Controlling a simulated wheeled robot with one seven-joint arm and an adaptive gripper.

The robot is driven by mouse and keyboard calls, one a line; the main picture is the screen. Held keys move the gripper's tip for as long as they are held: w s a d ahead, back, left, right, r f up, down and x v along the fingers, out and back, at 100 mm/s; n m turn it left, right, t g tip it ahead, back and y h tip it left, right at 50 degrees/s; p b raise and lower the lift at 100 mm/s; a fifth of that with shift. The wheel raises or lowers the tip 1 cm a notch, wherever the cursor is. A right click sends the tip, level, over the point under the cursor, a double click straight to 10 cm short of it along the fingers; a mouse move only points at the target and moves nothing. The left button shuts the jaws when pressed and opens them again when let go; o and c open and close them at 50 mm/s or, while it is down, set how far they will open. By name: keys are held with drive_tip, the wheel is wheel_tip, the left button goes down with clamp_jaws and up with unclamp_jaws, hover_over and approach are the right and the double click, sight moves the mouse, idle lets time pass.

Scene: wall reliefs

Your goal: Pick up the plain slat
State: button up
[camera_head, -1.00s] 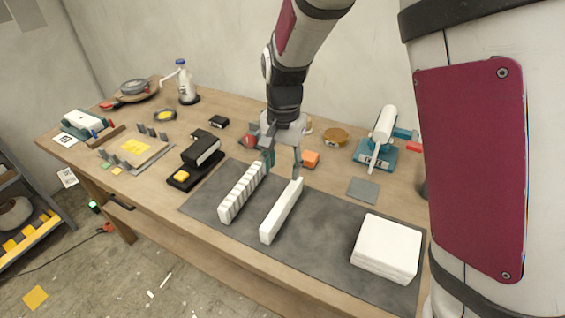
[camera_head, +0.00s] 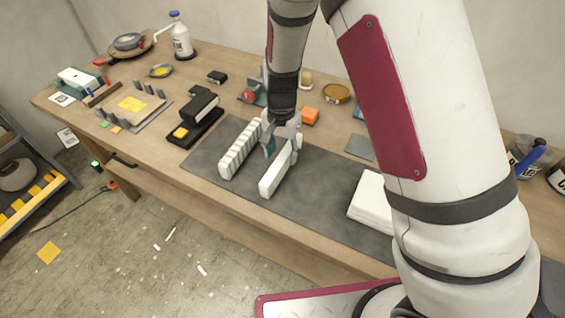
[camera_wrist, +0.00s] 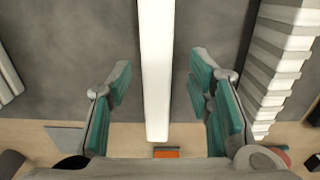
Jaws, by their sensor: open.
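The plain slat (camera_head: 275,178) is a smooth white bar lying on the dark grey mat, to the right of a ribbed white slat (camera_head: 240,149). My gripper (camera_head: 283,147) is over the far end of the plain slat, its fingers pointing down. In the wrist view the plain slat (camera_wrist: 157,70) runs between the two teal-padded fingers of my open gripper (camera_wrist: 160,100), with a gap on each side. The ribbed slat (camera_wrist: 275,65) lies outside the right finger there. The near finger hides part of the plain slat's far end in the head view.
The dark mat (camera_head: 325,205) lies on a wooden table. A white block stack (camera_head: 370,203) is at the mat's right, partly behind my arm. The mat's front is clear.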

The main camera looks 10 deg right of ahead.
sight(282, 156)
drive_tip(key=f, duration=0.3)
drive_tip(key=shift+s+d+f, duration=0.1)
drive_tip(key=shift+s+f, duration=0.05)
drive_tip(key=shift+s, duration=0.05)
clamp_jaws()
